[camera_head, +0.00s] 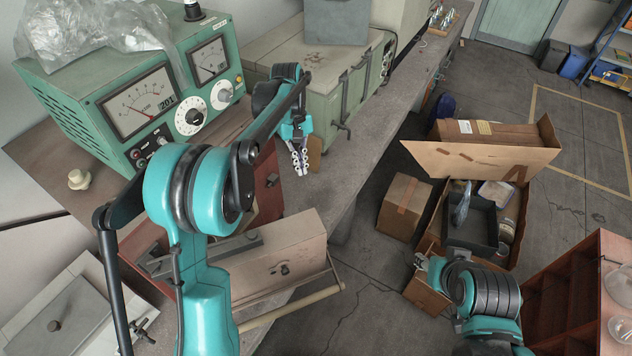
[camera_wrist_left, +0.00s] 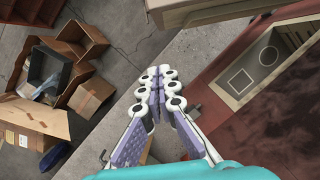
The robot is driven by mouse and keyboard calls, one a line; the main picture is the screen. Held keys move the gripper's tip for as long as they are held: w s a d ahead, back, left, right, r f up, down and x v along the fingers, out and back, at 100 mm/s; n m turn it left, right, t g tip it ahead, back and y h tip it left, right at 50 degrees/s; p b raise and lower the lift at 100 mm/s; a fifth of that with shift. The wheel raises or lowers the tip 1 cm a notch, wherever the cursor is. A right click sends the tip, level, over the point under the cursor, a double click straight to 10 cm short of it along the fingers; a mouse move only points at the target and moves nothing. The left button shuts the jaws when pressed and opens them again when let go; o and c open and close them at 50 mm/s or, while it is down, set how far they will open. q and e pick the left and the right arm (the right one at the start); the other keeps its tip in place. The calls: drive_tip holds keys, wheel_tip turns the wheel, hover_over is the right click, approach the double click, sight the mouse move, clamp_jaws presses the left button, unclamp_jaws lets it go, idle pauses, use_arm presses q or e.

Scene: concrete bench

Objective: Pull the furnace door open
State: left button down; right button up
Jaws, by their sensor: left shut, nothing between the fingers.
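The furnace is a red-brown box (camera_head: 272,188) on the bench, partly hidden behind my left arm. Its beige door (camera_head: 300,245) stands swung out from the body, with a long bar handle (camera_head: 290,308) along its outer side. In the left wrist view, the framed furnace opening (camera_wrist_left: 238,82) is uncovered, and part of the door (camera_wrist_left: 190,14) shows at the top edge. My left gripper (camera_head: 300,162) is shut and empty, apart from door and handle, near the furnace's far front corner. It also shows in the wrist view (camera_wrist_left: 163,88). My right gripper (camera_head: 422,264) is low at right; its fingers are unclear.
A green meter unit (camera_head: 140,105) stands at left with a plastic bag on top. A green chest (camera_head: 325,95) stands farther back on the bench (camera_head: 385,125). Cardboard boxes (camera_head: 403,205) and a red-brown shelf (camera_head: 565,300) stand on the floor at right. Some floor between is clear.

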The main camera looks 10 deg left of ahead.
use_arm(q)
drive_tip(key=s+d+f+p, duration=0.1)
drive_tip(key=s+d+f, duration=0.2)
drive_tip(key=f, duration=0.6)
drive_tip(key=s, duration=0.2)
drive_tip(key=shift+s+d+f, duration=0.15)
drive_tip(key=shift+s+d, duration=0.2)
drive_tip(key=shift+d, duration=0.05)
use_arm(e)
drive_tip(key=shift+v, duration=0.9)
use_arm(q)
drive_tip(key=shift+s, duration=0.15)
use_arm(e)
drive_tip(key=shift+r, duration=0.1)
